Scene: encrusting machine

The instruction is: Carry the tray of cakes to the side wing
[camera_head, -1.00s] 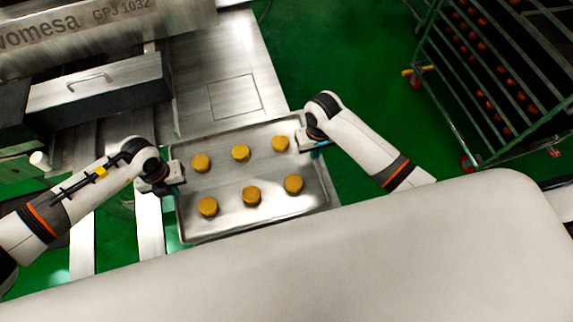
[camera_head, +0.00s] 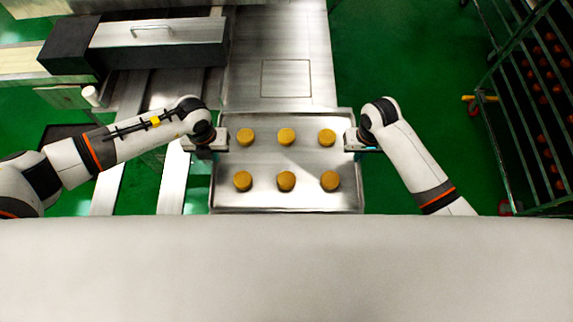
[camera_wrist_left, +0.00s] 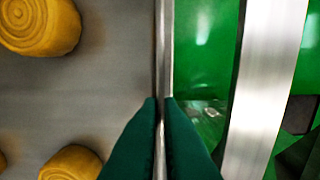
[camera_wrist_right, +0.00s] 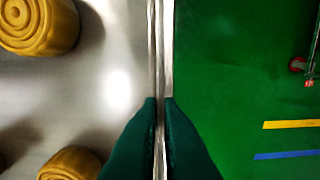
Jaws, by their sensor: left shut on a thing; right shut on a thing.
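The metal tray (camera_head: 288,203) holds several round golden cakes (camera_head: 286,137) in two rows, all upright. My left gripper (camera_head: 222,139) is shut on the tray's left rim, and my right gripper (camera_head: 352,140) is shut on its right rim. In the left wrist view the green fingertips (camera_wrist_left: 161,105) pinch the thin rim, with cakes (camera_wrist_left: 40,25) to the left of it. The right wrist view shows fingertips (camera_wrist_right: 161,105) pinching the opposite rim. The steel side wing (camera_head: 288,40) lies just beyond the tray's far edge; whether the tray rests on anything is hard to tell.
The machine's dark-fronted steel box (camera_head: 150,45) stands at upper left, with metal rails (camera_head: 178,180) below it. A green rack (camera_head: 515,100) of reddish items stands at right. Green floor (camera_head: 410,60) is clear between the wing and the rack.

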